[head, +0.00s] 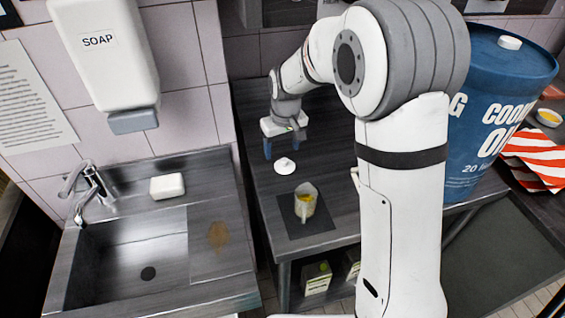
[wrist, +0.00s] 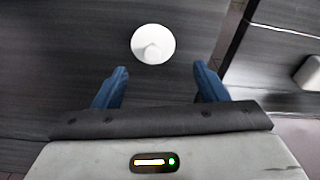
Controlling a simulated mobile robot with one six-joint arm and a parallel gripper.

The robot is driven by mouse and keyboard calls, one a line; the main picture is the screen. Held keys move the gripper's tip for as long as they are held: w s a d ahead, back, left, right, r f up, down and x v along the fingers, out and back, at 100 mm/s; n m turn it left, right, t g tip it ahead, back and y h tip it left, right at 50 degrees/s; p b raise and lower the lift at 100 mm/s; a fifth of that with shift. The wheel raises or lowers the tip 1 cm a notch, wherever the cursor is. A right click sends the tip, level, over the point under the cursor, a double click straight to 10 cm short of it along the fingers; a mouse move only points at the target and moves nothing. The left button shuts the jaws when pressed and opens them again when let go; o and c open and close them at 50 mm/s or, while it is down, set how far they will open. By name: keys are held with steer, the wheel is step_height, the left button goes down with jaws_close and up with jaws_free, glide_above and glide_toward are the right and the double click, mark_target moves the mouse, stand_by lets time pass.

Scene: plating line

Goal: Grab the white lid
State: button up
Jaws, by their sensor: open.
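The white lid (head: 285,166) is a small round disc with a knob on top. It lies flat on the dark table (head: 262,192). In the wrist view the lid (wrist: 153,44) is ahead of the fingertips, slightly left of the middle between them. My gripper (head: 284,148) has two blue fingers pointing down and is just behind the lid in the head view. In the wrist view my gripper (wrist: 160,80) is open and empty, with the lid apart from both fingers.
A jug (head: 304,202) with yellow contents stands on a dark mat (head: 318,222) in front of the lid. A sink (head: 130,272) with a white soap bar (head: 167,186) is to the left. A blue oil drum (head: 490,110) stands at the right. The table around the lid is clear.

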mark_target(285, 160)
steer(key=f, duration=0.2)
steer(key=f+p, duration=0.1)
steer(key=f, duration=0.3)
steer(key=shift+w+d+f+p, duration=0.15)
steer(key=shift+w+d+p, duration=0.15)
steer(key=shift+d, duration=0.05)
steer(key=c, duration=0.7)
